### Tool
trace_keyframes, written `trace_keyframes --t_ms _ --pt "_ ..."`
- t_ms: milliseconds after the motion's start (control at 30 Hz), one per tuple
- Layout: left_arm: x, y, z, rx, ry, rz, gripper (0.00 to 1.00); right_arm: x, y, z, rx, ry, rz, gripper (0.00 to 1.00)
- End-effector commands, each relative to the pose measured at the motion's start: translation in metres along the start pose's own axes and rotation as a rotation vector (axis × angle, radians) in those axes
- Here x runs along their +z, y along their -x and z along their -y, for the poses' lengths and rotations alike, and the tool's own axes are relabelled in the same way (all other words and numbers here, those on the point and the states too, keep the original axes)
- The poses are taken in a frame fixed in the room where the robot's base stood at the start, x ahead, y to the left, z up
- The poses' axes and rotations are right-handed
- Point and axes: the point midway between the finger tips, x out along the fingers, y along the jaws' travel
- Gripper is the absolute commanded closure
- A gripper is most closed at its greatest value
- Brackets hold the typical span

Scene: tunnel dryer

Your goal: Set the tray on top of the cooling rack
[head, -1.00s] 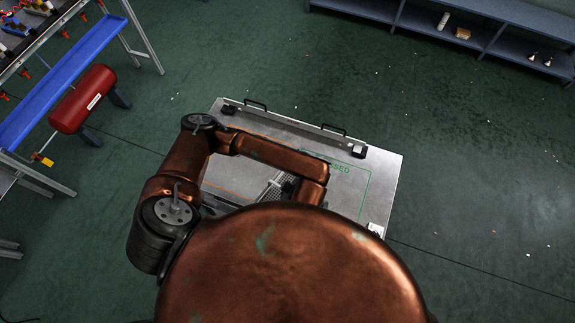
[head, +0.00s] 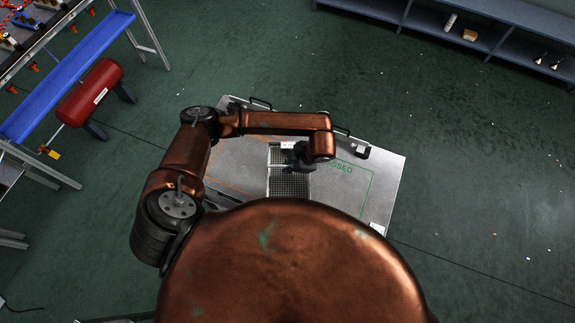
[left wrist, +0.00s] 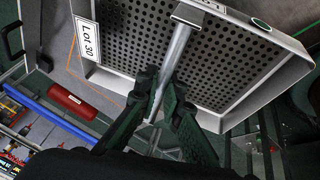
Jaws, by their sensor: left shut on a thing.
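The tray (head: 289,186) is a shallow metal tray with a perforated floor and pale raised walls. In the left wrist view the tray (left wrist: 130,38) fills the upper middle and carries a "Lot 30" label. A silver bar handle runs across it. My left gripper (left wrist: 160,92) has its dark green fingers shut on that handle. In the head view the left gripper (head: 301,160) is at the tray's far half, above the grey worktop, partly hidden by my arm. I cannot make out the cooling rack for certain. My right gripper is not in view.
The grey worktop (head: 389,178) has a green-outlined area at right, an orange outline at left and black handles at its far edge. A red cylinder (head: 91,92) and blue channel (head: 66,78) stand at left. A low shelf (head: 480,42) is at the back.

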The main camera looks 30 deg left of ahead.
Motion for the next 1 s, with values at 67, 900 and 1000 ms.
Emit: trace_keyframes --t_ms 67,900,1000 --pt "0.006 -0.015 -0.006 -0.004 -0.001 -0.002 1.00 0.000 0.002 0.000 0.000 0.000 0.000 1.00" --pt "0.032 -0.074 -0.020 0.000 -0.003 0.001 1.00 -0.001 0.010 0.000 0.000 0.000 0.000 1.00" --pt "0.032 -0.075 -0.019 -0.001 -0.004 0.001 0.86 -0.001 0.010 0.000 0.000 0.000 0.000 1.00"
